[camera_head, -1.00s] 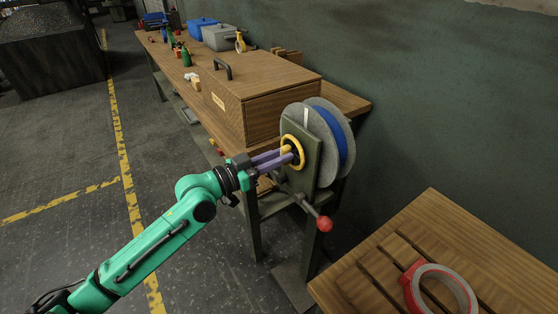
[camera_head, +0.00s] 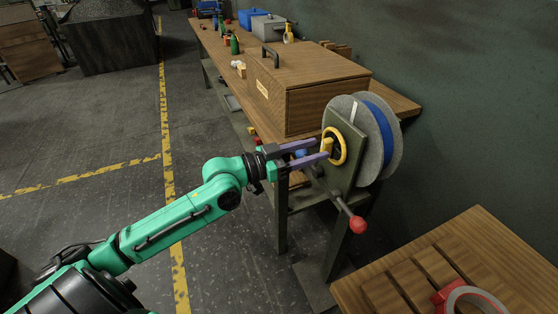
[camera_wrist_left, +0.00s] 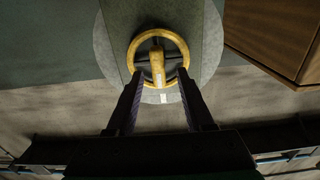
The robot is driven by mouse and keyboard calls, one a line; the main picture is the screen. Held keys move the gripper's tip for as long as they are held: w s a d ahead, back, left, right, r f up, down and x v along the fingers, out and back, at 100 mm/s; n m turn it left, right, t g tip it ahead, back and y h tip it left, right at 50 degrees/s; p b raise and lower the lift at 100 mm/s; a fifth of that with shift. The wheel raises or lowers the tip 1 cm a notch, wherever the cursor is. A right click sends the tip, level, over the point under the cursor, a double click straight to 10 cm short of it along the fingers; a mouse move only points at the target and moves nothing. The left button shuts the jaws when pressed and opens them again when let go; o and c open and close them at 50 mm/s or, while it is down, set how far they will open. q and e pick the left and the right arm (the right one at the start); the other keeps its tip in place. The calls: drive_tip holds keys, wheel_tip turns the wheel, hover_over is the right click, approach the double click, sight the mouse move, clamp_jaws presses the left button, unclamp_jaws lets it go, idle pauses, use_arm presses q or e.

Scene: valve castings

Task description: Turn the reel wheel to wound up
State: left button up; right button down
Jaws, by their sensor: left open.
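The reel wheel is a yellow ring (camera_head: 341,146) with a raised yellow grip bar (camera_head: 326,148) across it, on the front of a green upright plate. In the left wrist view the wheel (camera_wrist_left: 183,47) faces me and its bar (camera_wrist_left: 157,65) stands upright. My left gripper (camera_head: 322,150) is open, with its two purple fingers at the wheel's face. In the left wrist view the fingertips (camera_wrist_left: 159,78) lie to either side of the bar's lower end, with gaps visible. The grey reel drum (camera_head: 394,135) with a blue band sits behind the plate. My right gripper is out of view.
A red-knobbed lever (camera_head: 357,224) sticks out below the wheel. A wooden box (camera_head: 315,85) stands on the bench to the left of the reel. A slatted wooden table (camera_head: 470,245) with red-and-grey tape is at lower right. A green wall rises behind.

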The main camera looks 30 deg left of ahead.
use_arm(q)
drive_tip(key=b+v, duration=0.2)
drive_tip(key=v, duration=1)
drive_tip(key=shift+s+b, duration=0.2)
drive_tip(key=shift+b, duration=0.1)
drive_tip(key=shift+a, duration=0.1)
